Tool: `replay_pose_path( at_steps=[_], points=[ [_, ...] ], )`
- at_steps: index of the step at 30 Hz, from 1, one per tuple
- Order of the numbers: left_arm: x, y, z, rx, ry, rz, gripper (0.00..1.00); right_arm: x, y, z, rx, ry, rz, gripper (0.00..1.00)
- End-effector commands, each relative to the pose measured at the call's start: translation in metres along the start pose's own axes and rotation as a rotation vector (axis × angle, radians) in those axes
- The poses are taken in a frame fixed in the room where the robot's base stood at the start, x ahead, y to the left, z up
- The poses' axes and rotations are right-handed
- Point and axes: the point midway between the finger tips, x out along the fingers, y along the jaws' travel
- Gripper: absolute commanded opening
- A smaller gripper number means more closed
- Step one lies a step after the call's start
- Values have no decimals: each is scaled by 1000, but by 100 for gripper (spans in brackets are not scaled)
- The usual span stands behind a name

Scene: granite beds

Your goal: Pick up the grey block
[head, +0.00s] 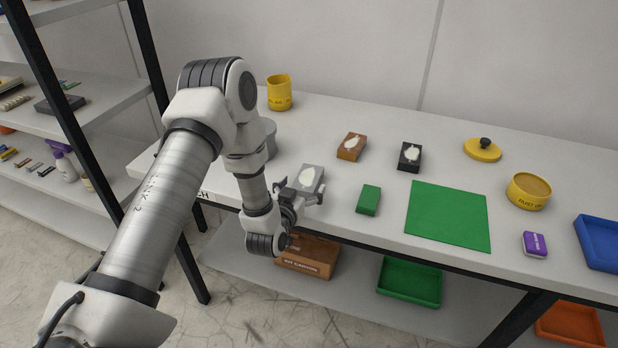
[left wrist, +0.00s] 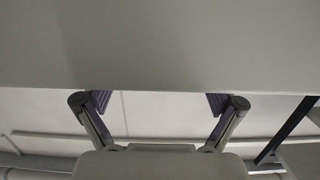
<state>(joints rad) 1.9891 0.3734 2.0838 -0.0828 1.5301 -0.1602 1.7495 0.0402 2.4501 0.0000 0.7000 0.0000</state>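The grey block (head: 312,176) has a white patch on top and lies near the front edge of the white table, at the middle of the head view. My left gripper (head: 300,192) is right at its near side, low by the table edge, with its fingers spread. The lower part of the block is partly hidden by the gripper. In the left wrist view the two fingers (left wrist: 160,103) stand wide apart with nothing visibly clamped. A plain grey surface fills the top of that view; I cannot tell whether it is block or table. My right gripper is not in view.
Right of the grey block are a green block (head: 368,200), a brown block (head: 351,147), a black block (head: 410,157) and a green mat (head: 448,215). A yellow mug (head: 279,93) stands behind. A carton (head: 308,257) sits on the lower shelf. A shelf rack (head: 100,110) stands left.

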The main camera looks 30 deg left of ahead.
Motion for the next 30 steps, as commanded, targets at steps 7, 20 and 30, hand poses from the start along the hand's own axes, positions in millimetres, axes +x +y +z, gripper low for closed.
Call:
replay_pose_path(
  at_steps=[7,20,30],
  points=[
    [32,1,1,0,-2,1,94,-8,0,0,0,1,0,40],
    [32,1,2,0,-3,1,0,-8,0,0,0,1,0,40],
    [32,1,-2,-1,3,1,0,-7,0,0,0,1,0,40]
  ],
)
